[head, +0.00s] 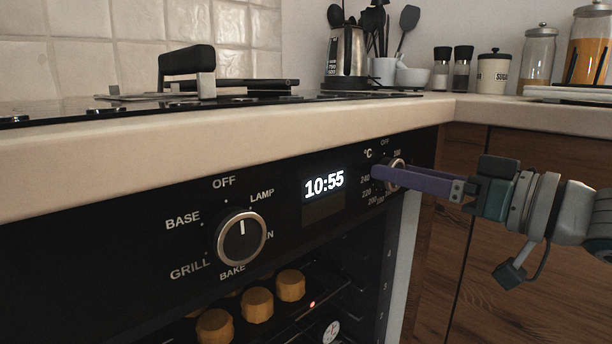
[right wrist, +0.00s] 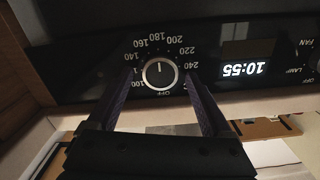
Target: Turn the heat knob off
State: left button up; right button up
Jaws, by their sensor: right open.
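The heat knob (right wrist: 160,73) is a round black dial with a silver rim on the oven panel. It shows upside down in the right wrist view, ringed by temperature numbers. Its white mark points away from the OFF label, towards the 160 to 180 side. In the head view the knob (head: 398,166) is partly hidden behind my right gripper (head: 380,174). My right gripper (right wrist: 160,78) is open, with one purple finger on each side of the knob. I cannot tell whether the fingers touch it. My left gripper is not in view.
A clock display (head: 324,183) reads 10:55. The countertop edge (head: 200,145) overhangs the panel. Wooden cabinets (head: 530,240) stand at the right. Baked pieces (head: 257,305) sit inside the oven below.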

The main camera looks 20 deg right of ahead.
grip_shut()
dwell(0.8)
